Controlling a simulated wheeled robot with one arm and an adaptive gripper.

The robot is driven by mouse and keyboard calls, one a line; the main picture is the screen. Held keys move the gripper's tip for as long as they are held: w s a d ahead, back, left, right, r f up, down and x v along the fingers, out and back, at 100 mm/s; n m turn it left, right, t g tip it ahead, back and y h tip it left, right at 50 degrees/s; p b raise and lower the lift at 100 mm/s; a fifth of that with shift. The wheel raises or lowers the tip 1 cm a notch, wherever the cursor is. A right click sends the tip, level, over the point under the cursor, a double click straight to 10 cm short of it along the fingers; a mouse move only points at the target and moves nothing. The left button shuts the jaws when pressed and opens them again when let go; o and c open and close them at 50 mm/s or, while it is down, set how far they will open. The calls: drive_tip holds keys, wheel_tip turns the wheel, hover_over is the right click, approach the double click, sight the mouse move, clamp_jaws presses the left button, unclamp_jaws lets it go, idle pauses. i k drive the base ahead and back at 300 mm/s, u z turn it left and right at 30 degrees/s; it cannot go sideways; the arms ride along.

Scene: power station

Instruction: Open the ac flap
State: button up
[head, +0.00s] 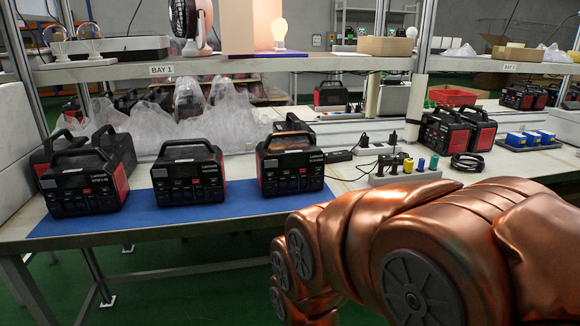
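Three black power stations with red sides and top handles stand in a row on a blue mat (250,205) in the head view. They are the left one (84,188), the middle one (188,176) and the right one (291,170). Their fronts show small panels and red marks. I cannot make out which part is an AC flap, or whether any flap is open. My copper-coloured arm fills the lower right, in front of the bench. My gripper is not in view.
More power stations (458,130) stand at the right of the bench. A power strip (405,177) with plugs and cables lies right of the mat. Clear plastic bags (190,120) lie behind the row. A shelf (250,66) crosses above. The mat's front strip is clear.

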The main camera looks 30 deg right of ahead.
sight(318, 180)
drive_tip(key=z, duration=1.3)
drive_tip(key=k, duration=0.9)
drive_tip(key=u, duration=0.95)
drive_tip(key=i, duration=1)
